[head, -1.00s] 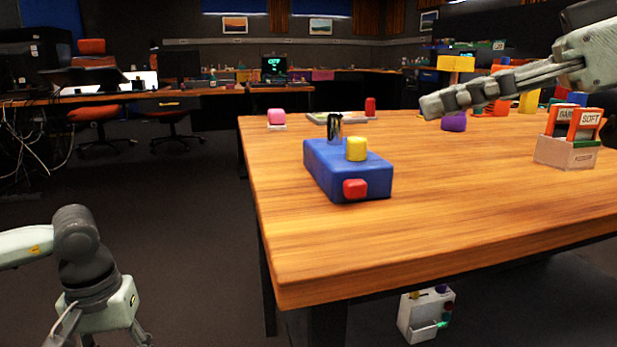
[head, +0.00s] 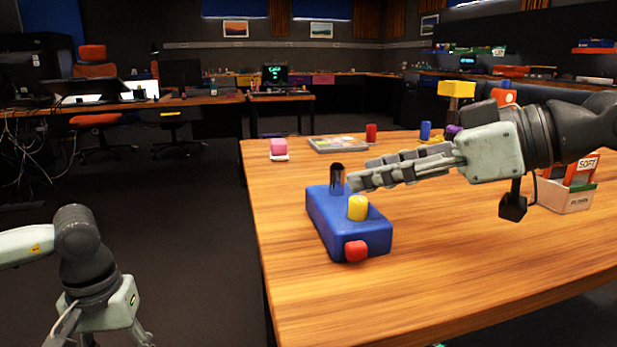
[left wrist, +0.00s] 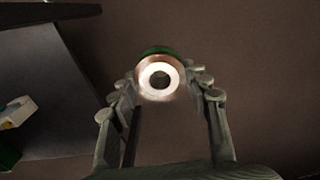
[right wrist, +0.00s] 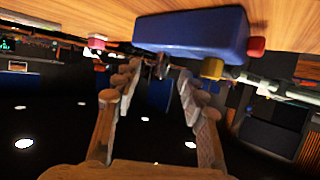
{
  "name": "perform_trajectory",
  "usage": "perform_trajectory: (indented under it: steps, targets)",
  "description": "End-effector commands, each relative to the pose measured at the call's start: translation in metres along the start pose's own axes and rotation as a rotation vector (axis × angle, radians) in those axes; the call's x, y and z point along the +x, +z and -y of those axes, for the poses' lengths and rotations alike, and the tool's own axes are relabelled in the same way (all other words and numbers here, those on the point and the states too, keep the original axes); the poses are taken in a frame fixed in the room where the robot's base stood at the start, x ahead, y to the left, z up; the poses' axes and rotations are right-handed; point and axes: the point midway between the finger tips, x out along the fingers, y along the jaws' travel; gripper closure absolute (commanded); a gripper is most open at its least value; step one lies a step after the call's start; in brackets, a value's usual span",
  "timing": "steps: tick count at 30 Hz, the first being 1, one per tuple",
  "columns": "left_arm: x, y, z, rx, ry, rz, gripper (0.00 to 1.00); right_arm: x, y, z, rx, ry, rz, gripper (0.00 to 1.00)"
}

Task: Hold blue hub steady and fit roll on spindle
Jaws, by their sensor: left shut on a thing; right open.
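The blue hub (head: 330,218) sits on the wooden table, with a dark shiny upright spindle (head: 337,179), a yellow knob (head: 357,208) and a red knob (head: 356,250). My right gripper (head: 356,178) is open, its fingertips close beside the spindle; whether they touch it I cannot tell. In the right wrist view the hub (right wrist: 190,32) lies just past the fingertips, with the spindle (right wrist: 160,66) between them. My left gripper (head: 115,341) hangs low, left of the table. In the left wrist view it is shut on the roll (left wrist: 158,80), a ring with a pale face and green rim.
A box with cards (head: 568,190) is at the right. The front of the table is clear.

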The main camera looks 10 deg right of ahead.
Motion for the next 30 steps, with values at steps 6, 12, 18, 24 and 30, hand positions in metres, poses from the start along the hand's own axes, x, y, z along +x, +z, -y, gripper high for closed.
perform_trajectory:
  steps: [6,12,18,24,30]
  targets:
    - [-0.037,0.0,0.0,0.0,0.0,0.0,0.82,0.008,-0.005,0.003,0.001,-0.01,0.0,0.58]
    - [-0.069,0.0,0.0,0.0,0.0,0.0,0.82,0.016,-0.006,-0.002,0.005,-0.005,-0.004,0.58]
    - [-0.095,0.0,0.0,0.0,0.0,0.0,0.82,0.028,-0.004,0.0,0.002,-0.006,-0.001,0.58]
    - [-0.106,0.0,0.0,0.0,0.0,0.0,0.82,0.037,-0.001,0.003,-0.002,-0.007,-0.001,0.58]
    - [-0.106,0.0,0.0,0.0,0.0,0.0,0.82,0.039,0.002,0.004,-0.004,-0.008,0.0,0.58]
